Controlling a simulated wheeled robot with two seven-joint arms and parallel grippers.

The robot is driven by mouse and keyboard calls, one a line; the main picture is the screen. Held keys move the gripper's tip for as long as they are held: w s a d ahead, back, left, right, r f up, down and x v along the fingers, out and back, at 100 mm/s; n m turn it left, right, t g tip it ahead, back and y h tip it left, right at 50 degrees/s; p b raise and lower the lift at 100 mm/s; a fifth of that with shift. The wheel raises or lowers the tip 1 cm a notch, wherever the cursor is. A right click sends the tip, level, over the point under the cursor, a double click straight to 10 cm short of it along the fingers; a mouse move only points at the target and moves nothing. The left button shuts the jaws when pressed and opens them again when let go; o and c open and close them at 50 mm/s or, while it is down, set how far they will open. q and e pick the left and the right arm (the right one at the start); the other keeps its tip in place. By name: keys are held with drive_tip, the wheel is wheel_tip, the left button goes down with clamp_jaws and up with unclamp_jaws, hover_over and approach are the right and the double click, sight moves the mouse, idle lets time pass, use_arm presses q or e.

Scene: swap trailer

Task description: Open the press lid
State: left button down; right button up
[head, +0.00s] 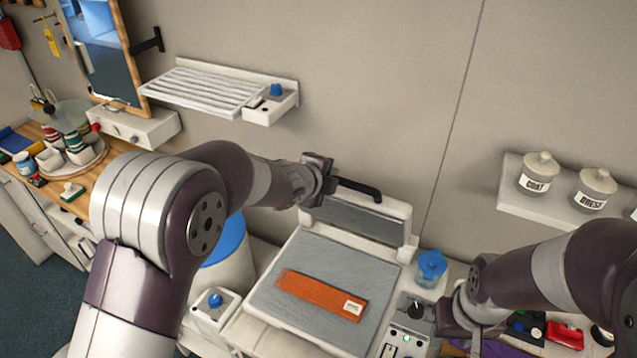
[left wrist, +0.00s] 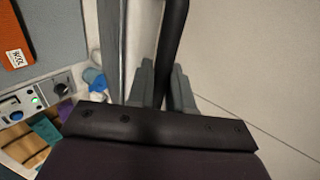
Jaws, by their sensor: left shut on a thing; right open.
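The press (head: 265,305) stands against the wall in the head view, with its flat grey bed (head: 375,278) uncovered. Its lid (head: 355,220) is raised at the back, standing up behind the bed. An orange strip with a white label (head: 320,293) lies on the bed. My left gripper (head: 332,183) is shut on the black lid handle (head: 362,188). In the left wrist view the handle (left wrist: 173,50) runs between the fingers. My right gripper (head: 462,325) is open beside the press's control panel, right of the bed; its fingertips are hard to make out.
A control panel with a dial and green light (head: 407,338) sits right of the bed. A blue-lidded jar (head: 431,268) stands behind it. A blue-button box (head: 214,309) is at the left. Shelves (head: 210,88) hang on the wall. Canisters (head: 540,172) stand at right.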

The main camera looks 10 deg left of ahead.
use_arm(q)
drive_tip(key=shift+w+d+f, duration=0.1)
drive_tip(key=shift+w+f, duration=0.05)
drive_tip(key=shift+f, duration=0.05)
use_arm(e)
drive_tip(key=shift+w, duration=0.25)
use_arm(q)
drive_tip(key=c, duration=1.2)
unclamp_jaws()
drive_tip(key=shift+o, duration=0.5)
drive_tip(key=shift+w+d, duration=0.1)
drive_tip(key=shift+w, duration=0.2)
use_arm(e)
drive_tip(key=shift+w+d, duration=0.1)
drive_tip(key=shift+w, duration=0.15)
use_arm(q)
drive_tip(key=shift+s+r, duration=0.1)
drive_tip(key=shift+r, duration=0.05)
